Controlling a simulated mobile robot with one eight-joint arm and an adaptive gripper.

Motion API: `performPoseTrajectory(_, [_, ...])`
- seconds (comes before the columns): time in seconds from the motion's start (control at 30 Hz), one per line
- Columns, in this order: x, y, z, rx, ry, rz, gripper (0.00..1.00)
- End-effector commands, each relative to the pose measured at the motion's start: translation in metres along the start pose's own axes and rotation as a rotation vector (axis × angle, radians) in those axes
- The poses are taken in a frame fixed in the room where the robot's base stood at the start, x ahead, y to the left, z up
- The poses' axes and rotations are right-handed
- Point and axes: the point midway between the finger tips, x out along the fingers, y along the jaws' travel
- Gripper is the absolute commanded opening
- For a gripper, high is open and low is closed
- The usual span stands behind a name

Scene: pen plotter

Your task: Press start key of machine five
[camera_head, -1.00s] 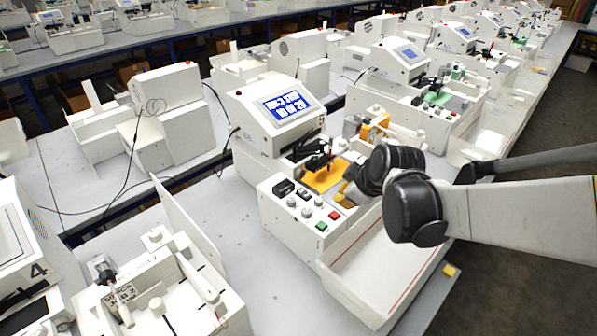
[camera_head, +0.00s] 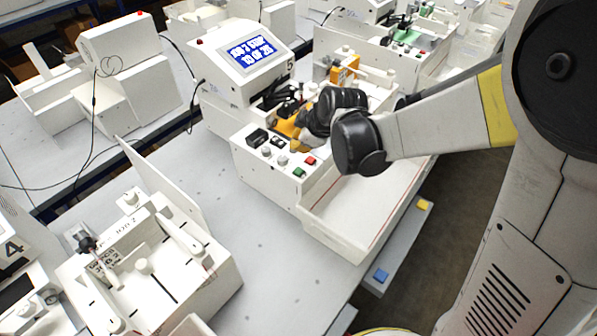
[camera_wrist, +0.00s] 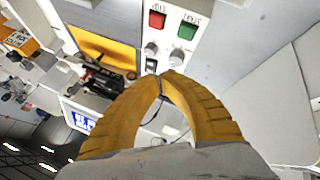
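Machine five (camera_head: 243,85) is a white plotter with a lit blue screen (camera_head: 252,54) and a "5" on its side. Its green start key (camera_head: 299,172) is at the front corner of the key panel, beside the red stop key (camera_head: 310,161). In the wrist view the green key (camera_wrist: 187,30), labelled START, and the red key (camera_wrist: 157,20) show clearly beyond the fingertips. My gripper (camera_head: 297,146) has yellow fingers, also seen in the wrist view (camera_wrist: 166,77). Its tips are together and empty, over the panel behind the keys, apart from the start key in the picture.
Knobs (camera_head: 282,160) and a black switch (camera_head: 256,137) sit on the panel by the keys. The yellow plotting bed (camera_head: 288,128) and dark pen carriage are close to my fingers. A white tray (camera_head: 345,208) adjoins the panel. Machine four (camera_head: 20,262) stands at left.

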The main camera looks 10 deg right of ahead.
Motion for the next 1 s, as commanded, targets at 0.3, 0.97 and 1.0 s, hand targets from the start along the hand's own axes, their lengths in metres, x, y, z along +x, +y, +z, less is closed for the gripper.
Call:
performPoseTrajectory(0.3, [0.040,-0.021,0.021,0.000,0.000,0.000,0.00])
performPoseTrajectory(0.97, [0.057,-0.030,0.030,0.000,0.000,0.000,0.00])
performPoseTrajectory(1.0, [0.057,-0.030,0.030,0.000,0.000,0.000,0.00])
